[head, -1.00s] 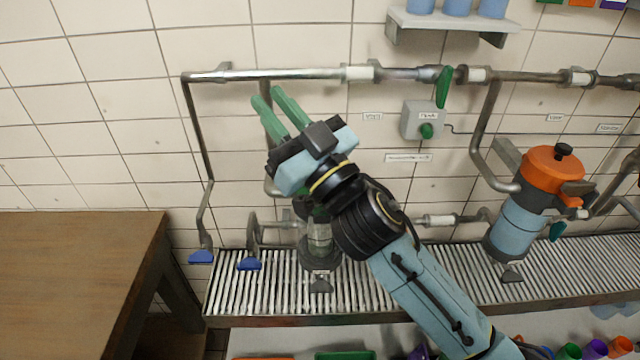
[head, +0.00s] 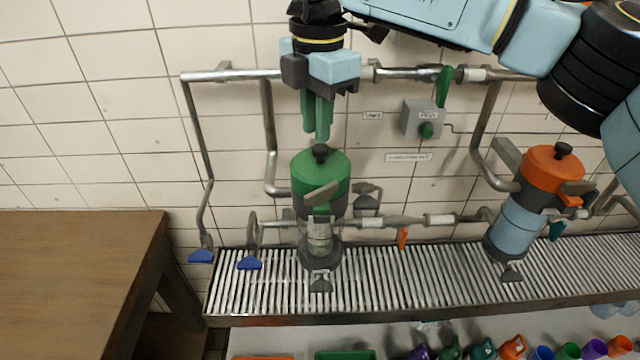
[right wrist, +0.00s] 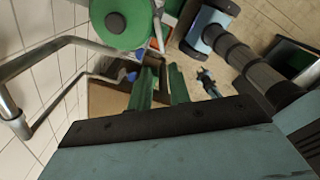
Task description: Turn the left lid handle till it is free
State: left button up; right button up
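The left canister has a green lid (head: 320,172) with a black knob (head: 320,152) on top.
Pipes (head: 270,130) run along the tiled wall behind the canister. An orange-lidded canister (head: 520,205) stands right on the same slatted rack (head: 420,279). A grey box with a green button (head: 426,130) is on the wall. A wooden table (head: 70,270) stands at left.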

aim_at(320, 190)
jog(key=f+p, duration=0.1)
jog(key=f, duration=0.3)
jog(key=f+p, duration=0.1)
jog(key=f, duration=0.3)
jog(key=f+p, duration=0.1)
jog(key=f, duration=0.4)
jog(key=shift+w+d, duration=0.1)
jog(key=shift+d, duration=0.15)
grip_shut()
